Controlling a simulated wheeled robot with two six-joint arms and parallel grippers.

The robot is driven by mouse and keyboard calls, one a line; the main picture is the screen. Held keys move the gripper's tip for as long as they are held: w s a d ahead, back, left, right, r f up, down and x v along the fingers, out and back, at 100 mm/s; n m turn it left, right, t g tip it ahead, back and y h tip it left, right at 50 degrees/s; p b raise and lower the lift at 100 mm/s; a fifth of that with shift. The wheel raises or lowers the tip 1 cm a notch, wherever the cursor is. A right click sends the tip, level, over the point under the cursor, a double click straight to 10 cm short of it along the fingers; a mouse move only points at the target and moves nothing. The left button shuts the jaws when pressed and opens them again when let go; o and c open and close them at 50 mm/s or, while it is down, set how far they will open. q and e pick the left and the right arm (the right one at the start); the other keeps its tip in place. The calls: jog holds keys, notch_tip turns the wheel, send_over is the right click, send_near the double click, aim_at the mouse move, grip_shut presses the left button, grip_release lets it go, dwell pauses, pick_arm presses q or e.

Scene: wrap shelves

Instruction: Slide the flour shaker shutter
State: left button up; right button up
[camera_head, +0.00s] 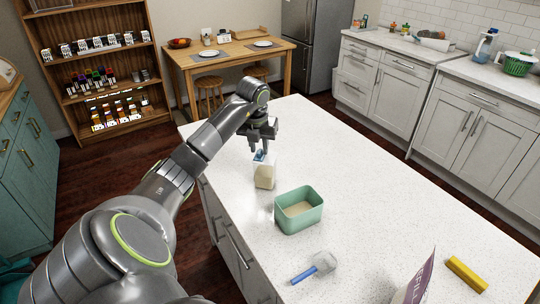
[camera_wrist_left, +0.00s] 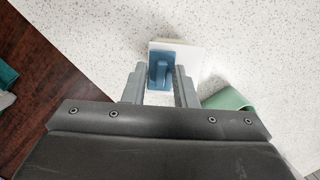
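The flour shaker (camera_head: 264,179) stands upright near the left edge of the white island top. It has a cream body and a blue shutter (camera_head: 260,156) on top. In the left wrist view the blue shutter (camera_wrist_left: 162,68) has a raised tab and lies on the white top of the shaker (camera_wrist_left: 190,57). My left gripper (camera_head: 263,147) is just above the shaker, pointing down. In the wrist view its fingers (camera_wrist_left: 159,80) are apart, one on each side of the tab, with gaps showing. Whether they touch the shutter I cannot tell. My right gripper is not in view.
A green tub (camera_head: 301,221) with pale contents stands close in front of the shaker. The island top (camera_head: 370,190) right of the tub is clear.

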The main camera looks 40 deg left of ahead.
aim_at(260, 151)
pick_arm(q)
jog(key=shift+r, duration=0.15)
jog(key=shift+r+p, duration=2)
jog(key=shift+r, duration=1.4)
